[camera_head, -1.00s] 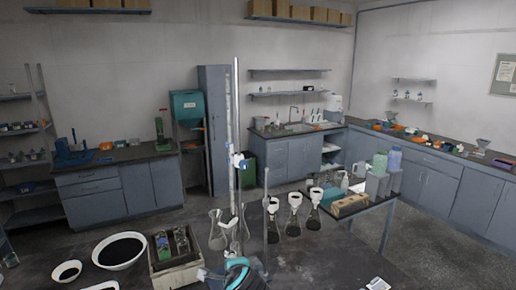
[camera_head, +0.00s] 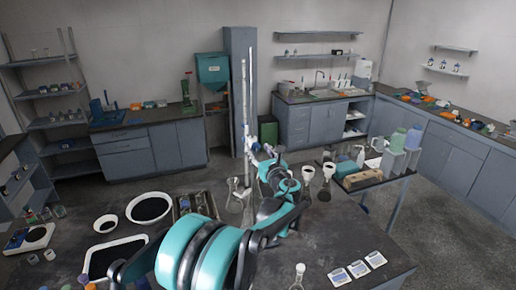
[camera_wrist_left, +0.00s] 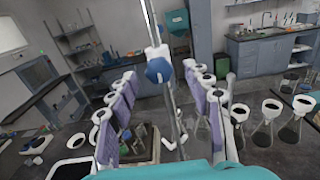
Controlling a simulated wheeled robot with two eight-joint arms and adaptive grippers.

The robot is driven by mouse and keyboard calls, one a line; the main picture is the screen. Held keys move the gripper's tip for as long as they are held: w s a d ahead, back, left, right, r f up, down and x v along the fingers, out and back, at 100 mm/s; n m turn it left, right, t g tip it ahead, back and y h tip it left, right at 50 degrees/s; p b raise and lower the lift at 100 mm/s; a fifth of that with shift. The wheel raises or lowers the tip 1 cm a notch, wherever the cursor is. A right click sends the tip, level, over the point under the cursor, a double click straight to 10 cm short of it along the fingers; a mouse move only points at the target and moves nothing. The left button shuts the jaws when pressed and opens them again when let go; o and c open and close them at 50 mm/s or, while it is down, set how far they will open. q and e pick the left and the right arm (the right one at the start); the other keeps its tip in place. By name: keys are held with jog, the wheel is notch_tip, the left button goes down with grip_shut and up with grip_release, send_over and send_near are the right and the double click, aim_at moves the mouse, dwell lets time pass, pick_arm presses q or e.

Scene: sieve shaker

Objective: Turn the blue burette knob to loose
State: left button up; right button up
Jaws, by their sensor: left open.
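The burette (camera_head: 244,95) is a tall clear tube standing upright on the dark table, beside a thin metal rod. Its blue knob (camera_wrist_left: 158,70) is round and sits on a white fitting at the lower end of the tube in the left wrist view. My left gripper (camera_wrist_left: 160,82) is open, with one purple-and-white finger on each side of the knob. The knob lies beyond or between the fingertips, and I cannot tell whether they touch it. In the head view my teal left arm reaches up to the burette, and the gripper (camera_head: 262,155) largely hides the knob there.
Conical flasks with filter funnels (camera_head: 326,172) stand close right of the burette. Another flask (camera_head: 235,195) stands close left. White bowls (camera_head: 150,207) and a crate of bottles (camera_head: 183,207) are further left.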

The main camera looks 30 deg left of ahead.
pick_arm(q)
jog(key=shift+w+a, duration=0.55)
jog(key=shift+a, duration=0.2)
jog(key=shift+d, duration=0.1)
jog(key=c, duration=1.1)
jog(key=shift+c, duration=0.2)
